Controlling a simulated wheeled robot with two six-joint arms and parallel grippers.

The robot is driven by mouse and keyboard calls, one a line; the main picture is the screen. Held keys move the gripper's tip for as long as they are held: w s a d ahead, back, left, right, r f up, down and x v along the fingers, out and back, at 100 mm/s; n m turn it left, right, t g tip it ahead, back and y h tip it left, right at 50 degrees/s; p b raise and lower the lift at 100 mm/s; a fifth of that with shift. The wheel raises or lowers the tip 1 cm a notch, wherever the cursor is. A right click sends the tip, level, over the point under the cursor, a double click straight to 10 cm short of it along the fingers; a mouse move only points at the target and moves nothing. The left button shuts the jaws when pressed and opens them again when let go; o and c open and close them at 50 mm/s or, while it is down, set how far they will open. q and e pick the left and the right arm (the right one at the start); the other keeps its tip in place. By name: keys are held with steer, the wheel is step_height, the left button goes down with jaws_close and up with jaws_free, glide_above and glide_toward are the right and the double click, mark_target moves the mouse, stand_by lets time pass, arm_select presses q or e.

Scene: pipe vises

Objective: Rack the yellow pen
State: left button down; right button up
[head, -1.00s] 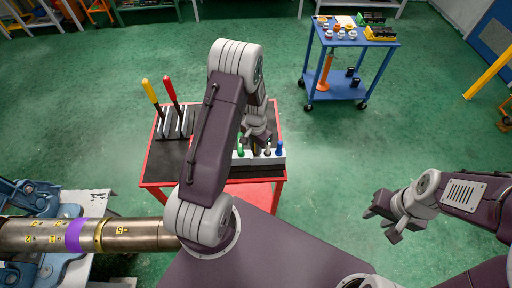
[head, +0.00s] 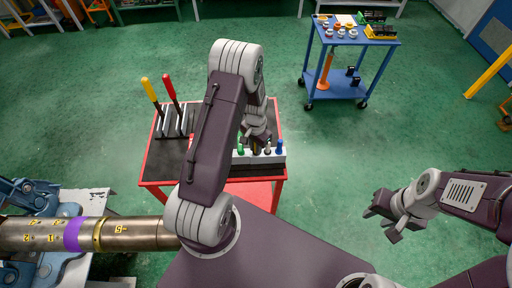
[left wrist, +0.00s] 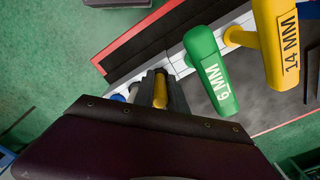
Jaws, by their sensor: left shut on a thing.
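My left gripper (head: 257,146) is over the white rack (head: 245,159) on the red-edged cart, partly hidden by my own arm. In the left wrist view its fingers (left wrist: 165,92) are shut on the yellow pen (left wrist: 160,90), which shows as a short yellow piece between them. The pen's lower end is hidden, so I cannot tell whether it sits in the rack. My right gripper (head: 384,222) is open and empty, away from the cart.
The left wrist view shows a green handle marked 6 MM (left wrist: 211,70) and a yellow handle marked 14 MM (left wrist: 276,40) close beside the gripper. Tall yellow (head: 149,90) and red (head: 169,88) handles stand at the cart's left. A blue cart (head: 345,51) stands back right.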

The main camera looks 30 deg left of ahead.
arm_select(q)
steer(key=c, duration=1.3)
jaws_free()
steer(key=shift+f, duration=0.1)
step_height(320, 180, up, 9)
